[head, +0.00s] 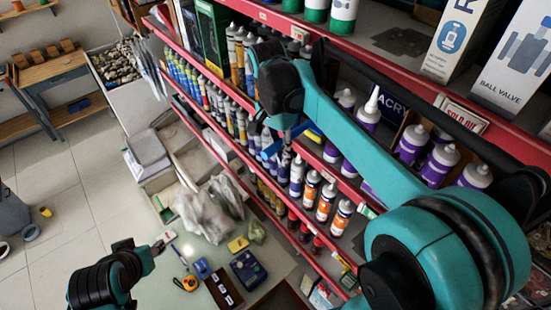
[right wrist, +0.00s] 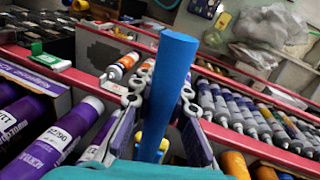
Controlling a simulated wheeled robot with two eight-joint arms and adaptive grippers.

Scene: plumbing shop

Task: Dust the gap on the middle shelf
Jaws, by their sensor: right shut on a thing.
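My right gripper (head: 290,140) is at the red-edged shelves, mostly hidden behind its own arm in the head view. Purple tubes (right wrist: 62,140) stand to one side of the gripper and blue-and-white tubes (right wrist: 235,105) to the other. The shelf surface in the gap is largely hidden. My left gripper (head: 163,241) is low at the left, away from the shelves; its opening is unclear.
Purple bottles with white caps (head: 413,143) stand close to my right arm. Orange-and-white bottles (head: 326,200) line a shelf below. Boxes (head: 510,65) stand on the upper shelf. A table (head: 215,245) with a tape measure (head: 186,283) and clear plastic bags (head: 205,217) lies below left.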

